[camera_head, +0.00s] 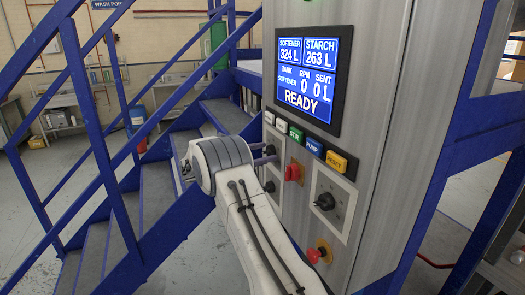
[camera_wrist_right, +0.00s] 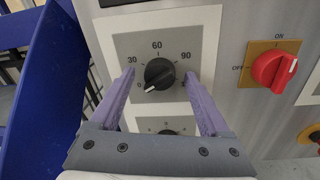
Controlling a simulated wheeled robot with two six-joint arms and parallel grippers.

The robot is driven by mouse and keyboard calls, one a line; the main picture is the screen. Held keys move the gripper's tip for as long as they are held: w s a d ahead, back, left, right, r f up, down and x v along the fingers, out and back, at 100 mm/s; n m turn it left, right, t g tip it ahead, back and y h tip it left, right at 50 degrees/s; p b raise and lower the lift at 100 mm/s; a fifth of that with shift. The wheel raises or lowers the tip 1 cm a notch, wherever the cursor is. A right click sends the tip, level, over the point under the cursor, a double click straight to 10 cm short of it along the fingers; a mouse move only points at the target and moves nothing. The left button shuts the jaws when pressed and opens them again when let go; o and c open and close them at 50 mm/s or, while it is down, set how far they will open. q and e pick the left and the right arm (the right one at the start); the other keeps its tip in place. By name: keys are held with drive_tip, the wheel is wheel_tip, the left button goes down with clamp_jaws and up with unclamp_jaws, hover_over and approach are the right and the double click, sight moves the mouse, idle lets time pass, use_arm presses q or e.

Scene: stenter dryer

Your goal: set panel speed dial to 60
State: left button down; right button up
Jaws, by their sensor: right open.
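The speed dial (camera_wrist_right: 159,74) is a black knob on a grey plate marked 0, 30, 60 and 90 in the right wrist view. Its white pointer is turned to the lower left, close to the 0 mark. My right gripper (camera_wrist_right: 159,79) is open, with one purple finger on each side of the knob; I cannot tell whether they touch it. In the head view my right gripper (camera_head: 265,155) is at the left part of the control panel and partly hides the dial. My left gripper is not in view.
A second black knob (camera_wrist_right: 167,132) is below the dial, partly hidden by my gripper. A red ON/OFF switch (camera_wrist_right: 275,69) is to the right. The panel screen (camera_head: 314,79) reads READY, above several coloured buttons. Blue stairs and railings (camera_head: 95,140) stand close on the left.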

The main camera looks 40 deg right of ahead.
clamp_jaws()
drive_tip(key=shift+f+m+b, duration=0.15)
drive_tip(key=shift+m+b, duration=0.15)
drive_tip(key=shift+b, duration=0.45)
drive_tip(key=m+b, duration=0.4)
drive_tip(key=b, duration=0.1)
drive_tip(key=m+b, duration=0.4)
drive_tip(key=b, duration=0.2)
drive_tip(key=m+b, duration=0.5)
drive_tip(key=b, duration=0.1)
drive_tip(key=shift+f+g+h, duration=0.3)
drive_tip(key=shift+g, duration=0.1)
drive_tip(key=m+b, duration=0.2)
drive_tip(key=m, duration=0.1)
drive_tip(key=m+g+b, duration=0.1)
drive_tip(key=m+b, duration=0.1)
drive_tip(key=m, duration=0.6)
drive_tip(key=shift+r+m, duration=0.1)
drive_tip(key=shift+m, duration=0.2)
